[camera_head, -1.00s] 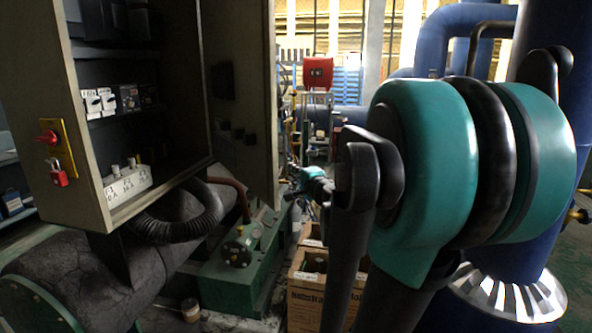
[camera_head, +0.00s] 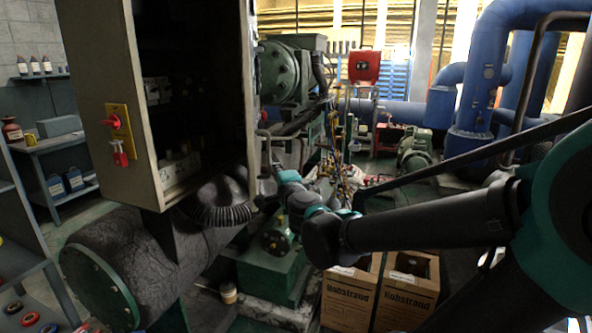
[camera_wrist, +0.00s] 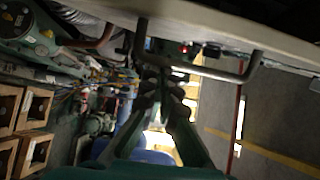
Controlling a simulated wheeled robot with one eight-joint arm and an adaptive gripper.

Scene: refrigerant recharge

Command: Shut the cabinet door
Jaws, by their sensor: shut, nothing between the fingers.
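The grey cabinet (camera_head: 136,130) stands open at the left in the head view, its shelves dark. Its door (camera_head: 249,90) is open and seen almost edge-on at the right of the opening. In the wrist view the pale door panel (camera_wrist: 220,25) crosses the top, with a U-shaped metal handle (camera_wrist: 215,73) on it. My gripper (camera_wrist: 163,70) is shut and empty, its fingertips close to the left part of the handle bar. I cannot tell whether they touch it. In the head view my gripper is small beside the door's lower edge, partly hard to make out.
A red switch and lock on a yellow plate (camera_head: 118,128) are on the cabinet's left side. A corrugated black hose (camera_head: 215,203) and a dark tank (camera_head: 150,262) lie below. Cardboard boxes (camera_head: 405,295) stand under my arm. Green machinery (camera_head: 283,70) is behind the door.

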